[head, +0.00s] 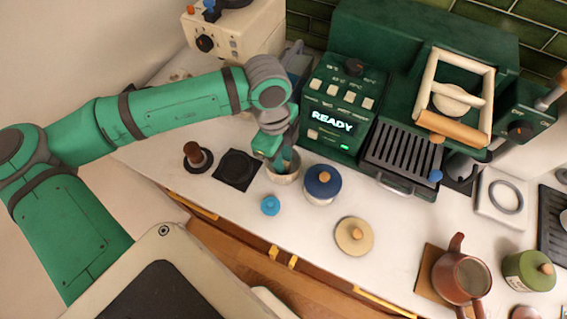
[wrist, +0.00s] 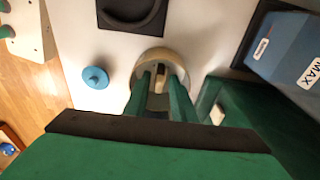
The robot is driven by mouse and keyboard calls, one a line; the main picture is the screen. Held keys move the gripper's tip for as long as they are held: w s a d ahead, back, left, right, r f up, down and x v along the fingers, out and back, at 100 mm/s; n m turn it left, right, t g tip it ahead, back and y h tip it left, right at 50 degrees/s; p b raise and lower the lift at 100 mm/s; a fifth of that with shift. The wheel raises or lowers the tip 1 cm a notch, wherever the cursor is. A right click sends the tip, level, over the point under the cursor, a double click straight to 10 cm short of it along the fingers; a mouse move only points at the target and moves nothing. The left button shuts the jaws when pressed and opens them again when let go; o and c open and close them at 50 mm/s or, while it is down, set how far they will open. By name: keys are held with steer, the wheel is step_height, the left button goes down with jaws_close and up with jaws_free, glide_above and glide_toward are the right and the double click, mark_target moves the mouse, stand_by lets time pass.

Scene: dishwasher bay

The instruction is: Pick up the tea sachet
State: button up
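A round cream jar (head: 283,176) stands open on the white counter; its pale rim (wrist: 160,54) shows in the wrist view. My gripper (head: 284,163) points down into the jar's mouth. In the wrist view its two green fingers (wrist: 160,82) stand apart inside the rim. A small pale and brown thing (wrist: 159,76) shows between the fingers, probably the tea sachet. It is too small and shadowed to be sure, and I see no clear contact with the fingers. The jar's inside is mostly hidden in the head view.
A dark blue lidded jar (head: 322,186) stands close right of the cream jar. A small blue knobbed piece (head: 270,205) lies in front. A black square pad (head: 237,170) and tamper (head: 197,156) are left. The green machine (head: 337,112) rises behind.

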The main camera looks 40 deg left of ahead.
jaws_close()
steer(key=shift+s, duration=0.1)
steer(key=shift+r, duration=0.1)
steer(key=shift+r, duration=0.35)
step_height(320, 180, up, 2)
steer(key=shift+r, duration=0.15)
steer(key=s+r, duration=1)
steer(key=s, duration=0.4)
steer(key=shift+d, duration=0.35)
